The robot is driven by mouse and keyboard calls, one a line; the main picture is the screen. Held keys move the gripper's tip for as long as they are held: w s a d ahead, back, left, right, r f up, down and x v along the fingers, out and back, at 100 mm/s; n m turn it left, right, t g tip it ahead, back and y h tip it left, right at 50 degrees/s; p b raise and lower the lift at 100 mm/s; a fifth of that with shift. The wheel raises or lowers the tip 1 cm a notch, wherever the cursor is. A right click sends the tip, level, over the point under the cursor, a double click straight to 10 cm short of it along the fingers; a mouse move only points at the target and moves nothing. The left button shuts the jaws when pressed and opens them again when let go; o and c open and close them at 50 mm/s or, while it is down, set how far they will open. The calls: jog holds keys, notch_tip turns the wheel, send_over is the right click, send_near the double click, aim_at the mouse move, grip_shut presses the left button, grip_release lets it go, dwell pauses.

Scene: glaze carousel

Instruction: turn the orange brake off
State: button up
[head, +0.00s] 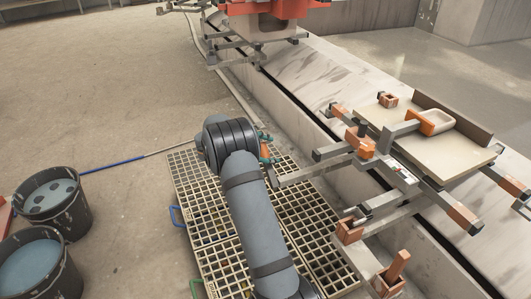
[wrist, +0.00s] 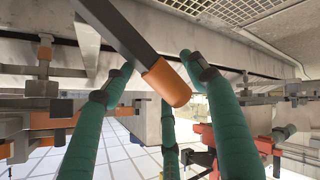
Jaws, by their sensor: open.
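A dark grey bar with a rounded orange end, which looks like the orange brake lever (wrist: 166,82), crosses the upper middle of the wrist view. It slants down between the teal fingers of my gripper (wrist: 157,62). The fingers are spread, with a gap on both sides of the lever; I cannot tell whether any finger touches it. In the head view my gripper (head: 266,151) is beside the carousel, above the grating, largely hidden behind my wrist. A little orange shows at the fingers there, but the lever's full shape is hidden.
The carousel's grey arms with orange ends (head: 461,216) reach close to the right of my gripper. A pale kerb (head: 310,135) runs behind. Two dark buckets (head: 72,222) stand left; floor beyond is free.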

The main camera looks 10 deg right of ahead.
jog(key=shift+c, duration=0.8)
grip_shut()
